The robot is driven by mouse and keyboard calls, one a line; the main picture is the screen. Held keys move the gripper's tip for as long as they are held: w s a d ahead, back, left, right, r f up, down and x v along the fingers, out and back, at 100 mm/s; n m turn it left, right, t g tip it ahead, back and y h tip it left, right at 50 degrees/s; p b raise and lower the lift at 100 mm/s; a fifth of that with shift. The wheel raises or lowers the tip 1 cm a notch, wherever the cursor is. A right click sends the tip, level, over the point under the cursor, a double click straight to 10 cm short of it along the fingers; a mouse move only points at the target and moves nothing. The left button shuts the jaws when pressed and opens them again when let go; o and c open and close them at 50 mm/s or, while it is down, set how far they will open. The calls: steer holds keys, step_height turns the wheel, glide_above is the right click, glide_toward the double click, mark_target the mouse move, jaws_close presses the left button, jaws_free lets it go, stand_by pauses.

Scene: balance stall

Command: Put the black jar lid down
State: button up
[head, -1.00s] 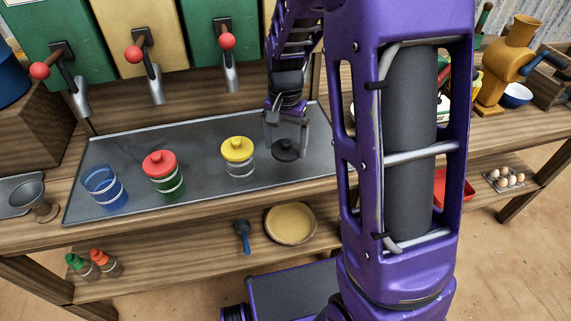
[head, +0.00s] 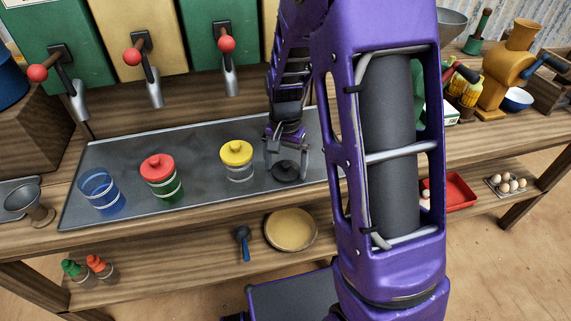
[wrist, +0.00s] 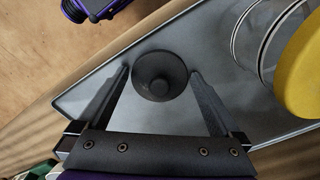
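The black jar lid (head: 285,172) is a round dark disc with a knob, lying flat at the tray's right part in the head view. In the wrist view the lid (wrist: 160,76) sits between the fingertips, knob facing the camera. My gripper (head: 287,165) is low over the tray with a finger on each side of the lid. In the wrist view narrow gaps show between the lid and both fingers of my gripper (wrist: 160,75), so it looks open. The grey tray (head: 212,187) is under the lid; the exact contact is hard to see.
Left of the lid stand a yellow-lidded jar (head: 237,170), a red-lidded green jar (head: 162,186) and an open blue jar (head: 101,196). The yellow-lidded jar is close. Dispensers with red-knobbed levers (head: 140,62) rise behind. Bare tray lies in front of the jars.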

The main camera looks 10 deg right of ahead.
mark_target(285, 165)
steer(key=shift+r, duration=0.1)
step_height(285, 165, up, 12)
steer(key=p, duration=0.2)
stand_by(0.3)
stand_by(0.4)
